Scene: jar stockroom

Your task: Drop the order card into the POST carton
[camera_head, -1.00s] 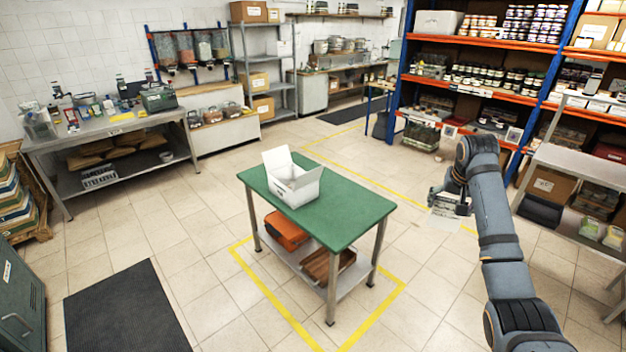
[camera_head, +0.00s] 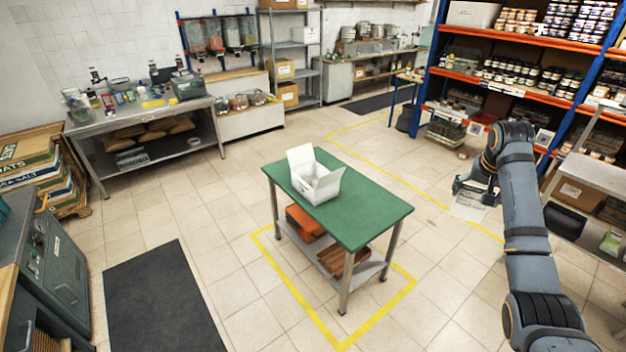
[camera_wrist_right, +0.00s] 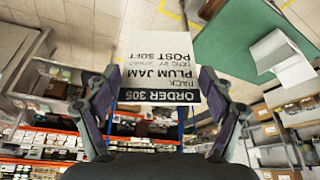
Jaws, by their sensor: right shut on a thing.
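The order card (camera_wrist_right: 160,65) is a white sheet with a dark band reading ORDER 305, then PLUM JAM and POST SOFT, upside down in the wrist view. My right gripper (camera_wrist_right: 160,78) is shut on it. In the head view the card (camera_head: 467,207) hangs below the right gripper (camera_head: 474,188), over the floor to the right of the green table. An open white carton (camera_head: 322,188) with raised flaps stands on the table; its contents are unclear and no label is readable. The carton (camera_wrist_right: 284,57) also shows at the right in the wrist view. My left gripper is out of view.
The green table (camera_head: 365,213) has a bare right half, and its lower shelf holds an orange box (camera_head: 305,222) and a brown crate (camera_head: 341,260). Yellow floor lines surround it. A jar rack (camera_head: 510,85) stands behind my right arm. Open floor lies around the table.

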